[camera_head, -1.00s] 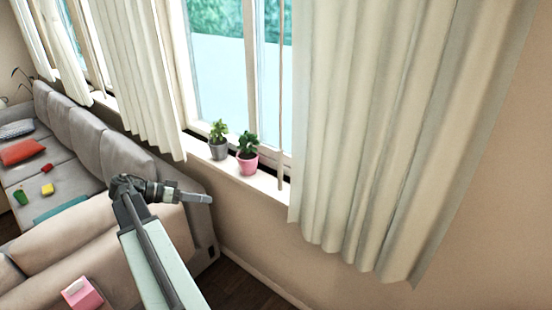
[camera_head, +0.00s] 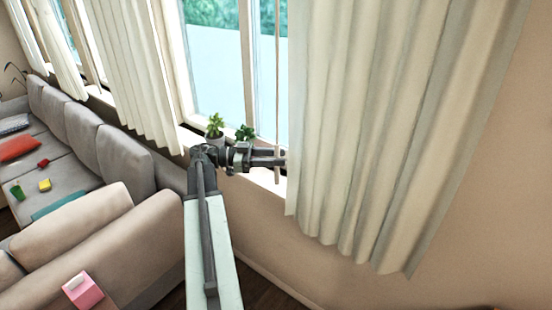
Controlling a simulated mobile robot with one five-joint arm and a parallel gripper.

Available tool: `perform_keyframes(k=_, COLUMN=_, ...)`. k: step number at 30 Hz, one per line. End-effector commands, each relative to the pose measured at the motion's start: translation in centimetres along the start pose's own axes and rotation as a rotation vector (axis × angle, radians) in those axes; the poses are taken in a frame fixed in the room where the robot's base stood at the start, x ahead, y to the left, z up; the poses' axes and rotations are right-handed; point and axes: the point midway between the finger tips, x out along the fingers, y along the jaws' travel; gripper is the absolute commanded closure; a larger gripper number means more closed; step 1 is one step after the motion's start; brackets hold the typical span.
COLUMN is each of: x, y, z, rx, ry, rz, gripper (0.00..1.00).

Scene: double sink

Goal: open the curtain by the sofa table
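A cream pleated curtain (camera_head: 375,130) hangs at the right side of the window, its left edge beside a thin vertical rod (camera_head: 278,90). Another cream curtain (camera_head: 135,75) hangs at the window's left side. Bare glass shows between them. My gripper (camera_head: 282,158) points right, with its tips at the left edge of the right curtain. Two fingers show with a small gap between them. I see no cloth held between them, and I cannot tell whether the tips touch the curtain. No sofa table can be made out.
Two potted plants (camera_head: 215,126) stand on the windowsill, one partly hidden behind my gripper. A grey-beige sofa (camera_head: 125,160) fills the left, with cushions and small coloured blocks. A pink box (camera_head: 83,290) is at the lower left. The wall at right is bare.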

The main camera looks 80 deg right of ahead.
Motion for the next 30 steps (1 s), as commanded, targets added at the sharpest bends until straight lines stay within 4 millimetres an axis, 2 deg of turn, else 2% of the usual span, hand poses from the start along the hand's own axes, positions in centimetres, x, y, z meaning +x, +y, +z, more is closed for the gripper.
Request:
perform_keyframes(k=8, x=0.30, y=-0.01, z=0.01, rx=-0.001, ry=0.000, rz=-0.001, gripper=0.63)
perform_keyframes(k=11, x=0.27, y=-0.01, z=0.01, rx=-0.001, ry=0.000, rz=-0.001, gripper=0.88)
perform_keyframes(k=12, x=0.26, y=-0.01, z=0.01, rx=-0.001, ry=-0.001, rz=-0.001, gripper=0.99)
perform_keyframes(k=30, x=0.18, y=-0.01, z=0.01, rx=-0.001, ry=-0.001, rz=-0.002, gripper=1.00)
